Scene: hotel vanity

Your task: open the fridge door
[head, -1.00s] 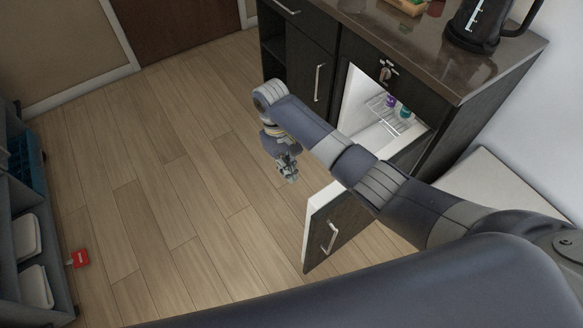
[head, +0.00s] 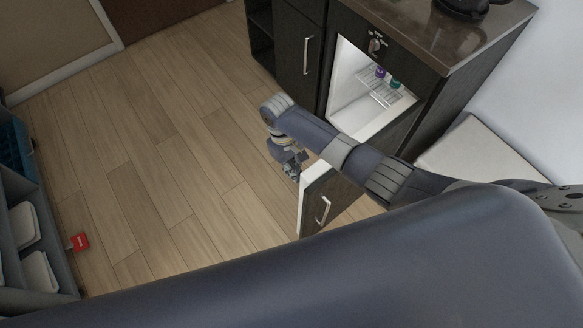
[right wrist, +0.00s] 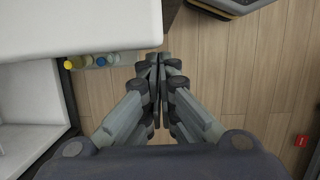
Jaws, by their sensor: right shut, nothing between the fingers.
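The fridge door (head: 340,198) stands wide open, swung out from the dark cabinet, with its handle (head: 323,209) on the face towards me. The white fridge interior (head: 350,90) is exposed and holds a wire shelf with small purple and green items. My right gripper (head: 291,171) is shut and empty, close to the door's free edge on its inner side. In the right wrist view its closed fingers (right wrist: 160,75) are beside the white inner door panel (right wrist: 75,25) and a row of small bottles (right wrist: 90,61). I cannot tell whether they touch the door. My left gripper is out of view.
The cabinet's dark countertop (head: 470,45) is above the fridge. A white box-like surface (head: 475,150) stands right of the cabinet. A grey shelf unit (head: 50,235) and a red object (head: 79,242) are at the left. The wooden floor (head: 150,160) between is clear.

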